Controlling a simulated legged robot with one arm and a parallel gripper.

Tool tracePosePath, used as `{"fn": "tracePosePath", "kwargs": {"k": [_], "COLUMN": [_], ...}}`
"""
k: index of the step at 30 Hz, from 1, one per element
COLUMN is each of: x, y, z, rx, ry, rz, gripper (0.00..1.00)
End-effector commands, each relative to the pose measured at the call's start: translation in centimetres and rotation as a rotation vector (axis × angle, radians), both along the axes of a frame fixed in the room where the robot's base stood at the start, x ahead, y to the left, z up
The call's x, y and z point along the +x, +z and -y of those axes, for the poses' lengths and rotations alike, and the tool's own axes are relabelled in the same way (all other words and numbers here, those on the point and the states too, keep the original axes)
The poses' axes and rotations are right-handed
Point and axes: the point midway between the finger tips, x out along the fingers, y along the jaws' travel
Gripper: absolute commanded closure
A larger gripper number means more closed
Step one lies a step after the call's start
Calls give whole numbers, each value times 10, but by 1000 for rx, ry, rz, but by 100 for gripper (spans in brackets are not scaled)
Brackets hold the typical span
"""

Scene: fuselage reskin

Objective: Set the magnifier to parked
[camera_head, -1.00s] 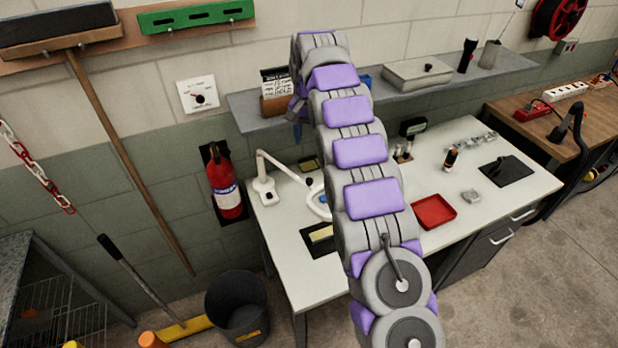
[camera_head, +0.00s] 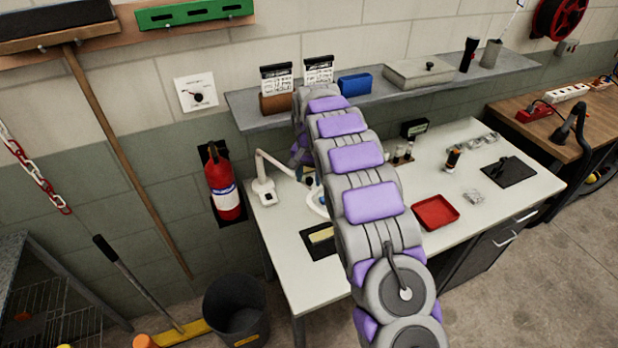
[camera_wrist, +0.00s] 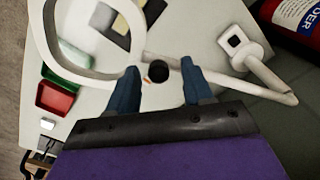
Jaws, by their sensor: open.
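The white magnifier stands on the desk near the wall, with its base (camera_head: 264,192) at the left and its jointed arm (camera_head: 279,162) reaching right. Its ring head (camera_head: 314,202) is partly hidden behind my arm. In the wrist view the ring (camera_wrist: 137,62) is at upper left, the base (camera_wrist: 240,46) at upper right. A black knob (camera_wrist: 158,71) sits at the joint beside the ring. My gripper (camera_wrist: 160,88) is open, its two blue fingers on either side of the knob in the picture. I cannot tell whether they touch it.
A shelf (camera_head: 400,89) with card holders and a blue case (camera_head: 355,84) is above the desk. A red tray (camera_head: 435,212) and a black mat (camera_head: 509,171) lie right of my arm. A fire extinguisher (camera_head: 223,185) hangs left of the magnifier.

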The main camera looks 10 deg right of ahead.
Motion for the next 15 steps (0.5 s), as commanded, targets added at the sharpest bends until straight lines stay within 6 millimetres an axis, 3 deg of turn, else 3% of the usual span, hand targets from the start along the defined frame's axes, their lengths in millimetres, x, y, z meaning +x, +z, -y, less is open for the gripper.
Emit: {"fn": "tracePosePath", "kwargs": {"k": [10,15], "x": [0,0], "y": [-3,-3], "z": [0,0], "rx": [0,0], "ry": [0,0], "rz": [0,0], "gripper": [50,67]}}
